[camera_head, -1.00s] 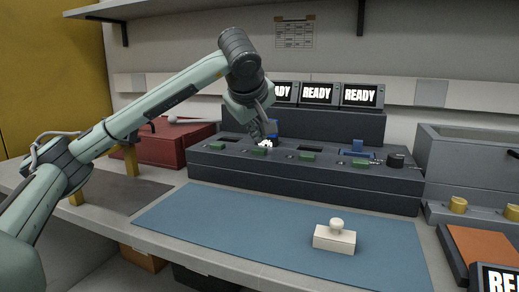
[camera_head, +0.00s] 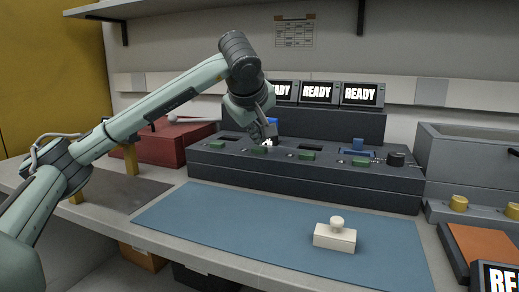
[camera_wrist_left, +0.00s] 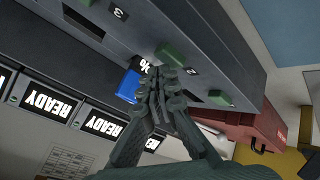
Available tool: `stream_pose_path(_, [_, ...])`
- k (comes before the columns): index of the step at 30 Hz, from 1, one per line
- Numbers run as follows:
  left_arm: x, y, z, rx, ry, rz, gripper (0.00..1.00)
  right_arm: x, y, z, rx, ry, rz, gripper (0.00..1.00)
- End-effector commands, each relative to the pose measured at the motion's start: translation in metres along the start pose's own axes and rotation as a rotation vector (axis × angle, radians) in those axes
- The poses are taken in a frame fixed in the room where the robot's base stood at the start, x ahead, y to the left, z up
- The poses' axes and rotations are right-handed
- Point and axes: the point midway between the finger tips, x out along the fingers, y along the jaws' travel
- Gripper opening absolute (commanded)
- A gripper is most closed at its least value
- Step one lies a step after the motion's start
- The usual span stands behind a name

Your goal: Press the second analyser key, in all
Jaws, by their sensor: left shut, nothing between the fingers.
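The dark analyser console (camera_head: 330,180) stands at the back of the bench with a row of green keys along its front. The second green key (camera_head: 259,149) is beside the label 2 in the left wrist view (camera_wrist_left: 175,55). My left gripper (camera_head: 270,137) is shut and empty, pointing down over the console close to this key. In the left wrist view its fingertips (camera_wrist_left: 165,85) are beside the key; I cannot tell whether they touch. My right gripper is not in view.
Other green keys (camera_head: 307,155) sit along the console. Three screens (camera_head: 317,92) reading READY stand behind it. A red box (camera_head: 170,146) is at the left, a grey bin (camera_head: 465,155) at the right. A white stamp (camera_head: 335,238) rests on the blue mat (camera_head: 240,220).

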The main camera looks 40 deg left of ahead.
Motion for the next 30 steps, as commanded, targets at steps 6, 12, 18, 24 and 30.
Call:
stream_pose_path(6, [0.0002, -0.0002, 0.0, -0.001, 0.001, 0.001, 0.0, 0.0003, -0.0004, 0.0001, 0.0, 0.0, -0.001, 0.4])
stream_pose_path(12, [0.0007, -0.0006, 0.0003, -0.001, 0.001, 0.001, 0.0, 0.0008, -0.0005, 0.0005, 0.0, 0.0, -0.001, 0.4])
stream_pose_path(18, [0.0024, -0.0018, 0.0016, -0.001, 0.001, 0.0, 0.0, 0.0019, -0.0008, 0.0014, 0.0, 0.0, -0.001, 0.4])
stream_pose_path(24, [0.004, -0.003, 0.0028, -0.001, 0.001, 0.0, 0.0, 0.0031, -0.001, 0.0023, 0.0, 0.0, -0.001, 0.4])
stream_pose_path(30, [0.0058, -0.0043, 0.004, -0.001, 0.001, 0.0, 0.0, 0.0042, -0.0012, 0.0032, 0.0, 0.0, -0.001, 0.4])
